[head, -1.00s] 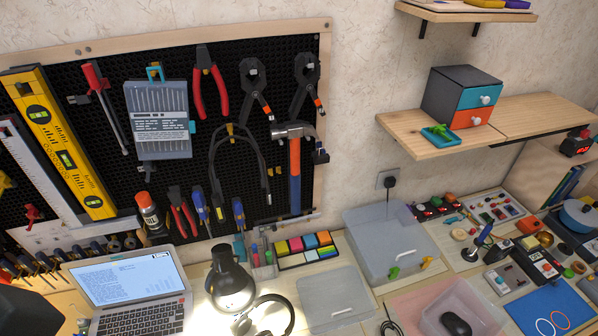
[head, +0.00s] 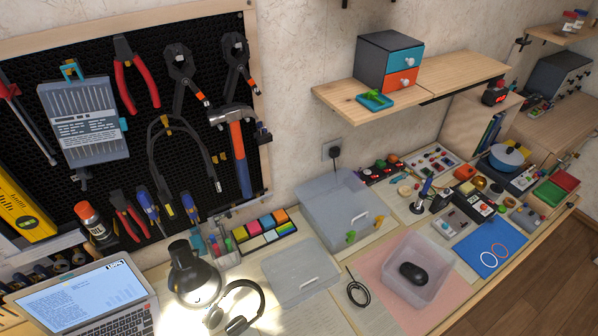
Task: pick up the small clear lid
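A small clear lid (head: 290,270) lies flat on the desk in the head view, left of the middle. It is a translucent grey sheet with a pale handle on it. To its right, an open clear box (head: 442,283) stands on a pink mat with a black mouse (head: 413,272) inside. Behind the lid is a larger clear box (head: 335,200) with a lid, a white handle and coloured clips. Neither of my grippers is in view.
Black headphones (head: 238,305) and a lit desk lamp (head: 190,275) stand left of the lid. A black cable coil (head: 358,290) lies to its right. Sticky-note blocks (head: 265,230) are behind it. A wooden shelf (head: 345,95) overhangs the back of the desk.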

